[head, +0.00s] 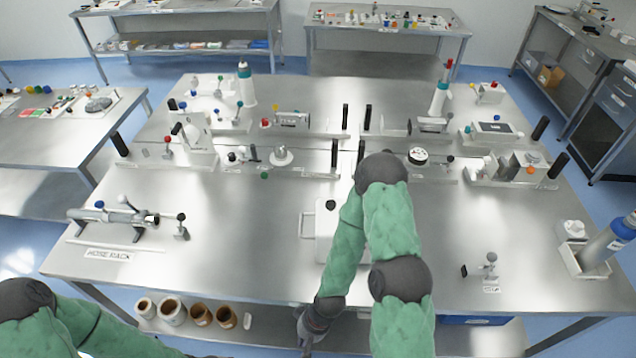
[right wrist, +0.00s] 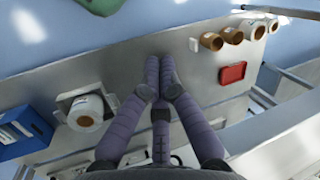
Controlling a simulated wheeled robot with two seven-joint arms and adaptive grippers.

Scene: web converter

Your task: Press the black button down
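A white box (head: 326,236) stands on the metal table in the head view, partly hidden behind my right arm. A small round black piece (head: 331,205) sits on its top; I cannot tell for certain that it is the black button. My right gripper (head: 306,341) is low at the table's front edge, nearer the camera than the box and apart from it. In the right wrist view its fingers (right wrist: 159,72) come together at the tips with nothing seen between them. My left arm shows at the lower left of the head view; its gripper is out of view.
Brown-cored rolls (head: 173,311) lie on the shelf below the front edge. A hose rack (head: 115,216) is at left, and a small black-knobbed fixture (head: 488,268) and a blue cylinder (head: 607,245) at right. Several devices (head: 281,156) line the back. The left-middle tabletop is clear.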

